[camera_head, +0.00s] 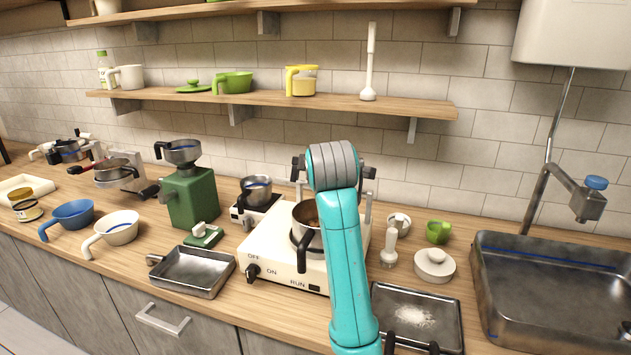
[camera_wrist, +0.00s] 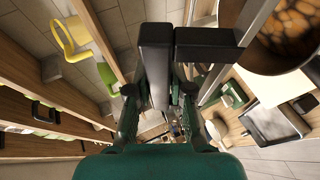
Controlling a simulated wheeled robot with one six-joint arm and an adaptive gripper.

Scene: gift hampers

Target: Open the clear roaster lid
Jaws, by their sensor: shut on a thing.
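The roaster (camera_head: 285,262) is a white box with OFF, ON and RUN marked by a dark knob. A round metal drum (camera_head: 303,236) sits on it, partly hidden behind my teal arm. Brown beans show in the drum in the wrist view (camera_wrist: 288,28). The clear lid is hard to make out; pale metal bars (camera_wrist: 262,22) run beside the drum there. My gripper (camera_wrist: 176,45) is above the back of the roaster, its dark fingers close together with a narrow gap. It is shut on the lid's edge or handle, though the grip itself is mostly hidden.
A green grinder (camera_head: 190,197) and a small pot (camera_head: 256,190) stand left of the roaster. A metal tray (camera_head: 192,271) lies in front left, another tray (camera_head: 418,316) front right. A wooden shelf (camera_head: 270,101) runs behind.

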